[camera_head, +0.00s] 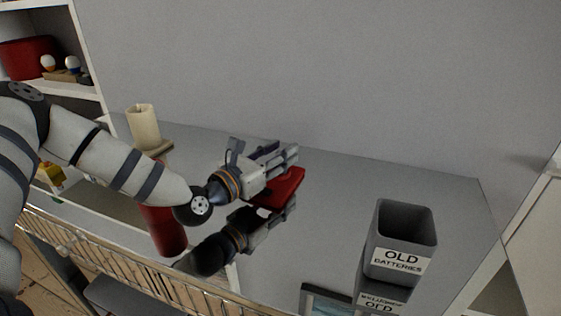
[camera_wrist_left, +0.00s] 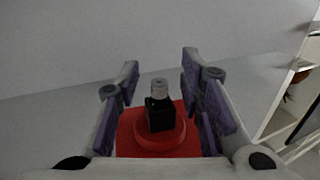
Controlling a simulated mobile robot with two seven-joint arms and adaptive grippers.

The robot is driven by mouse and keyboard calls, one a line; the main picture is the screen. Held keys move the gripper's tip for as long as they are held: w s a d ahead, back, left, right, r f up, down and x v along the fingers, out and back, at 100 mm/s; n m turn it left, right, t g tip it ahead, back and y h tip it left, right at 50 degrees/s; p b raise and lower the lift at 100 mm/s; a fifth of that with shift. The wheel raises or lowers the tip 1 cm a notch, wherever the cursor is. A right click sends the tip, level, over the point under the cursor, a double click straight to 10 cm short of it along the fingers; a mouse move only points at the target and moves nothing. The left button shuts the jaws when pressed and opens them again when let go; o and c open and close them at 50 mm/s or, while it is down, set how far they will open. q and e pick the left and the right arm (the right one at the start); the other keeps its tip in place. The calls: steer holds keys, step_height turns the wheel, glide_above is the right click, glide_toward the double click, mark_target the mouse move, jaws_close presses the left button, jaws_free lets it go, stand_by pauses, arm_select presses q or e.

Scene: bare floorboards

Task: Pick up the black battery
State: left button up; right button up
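The black battery (camera_wrist_left: 160,115) stands upright on a red base (camera_wrist_left: 133,140) in the left wrist view. It has a black body and a grey top. My left gripper (camera_head: 288,155) is open above the red base, which also shows in the head view (camera_head: 285,188). In the left wrist view the fingers of the left gripper (camera_wrist_left: 160,100) are spread to either side of the battery, with gaps between. In the head view the battery is hidden by the gripper. My right gripper is not in view.
A grey bin (camera_head: 398,240) labelled "OLD BATTERIES" stands at the right of the glossy grey tabletop (camera_head: 335,215). A cream candle (camera_head: 143,126) is at the back left. A framed item (camera_head: 325,302) is at the front edge. Shelves (camera_head: 85,88) stand at the left.

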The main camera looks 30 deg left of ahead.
arm_select(q)
steer(key=shift+w, duration=0.15)
jaws_close()
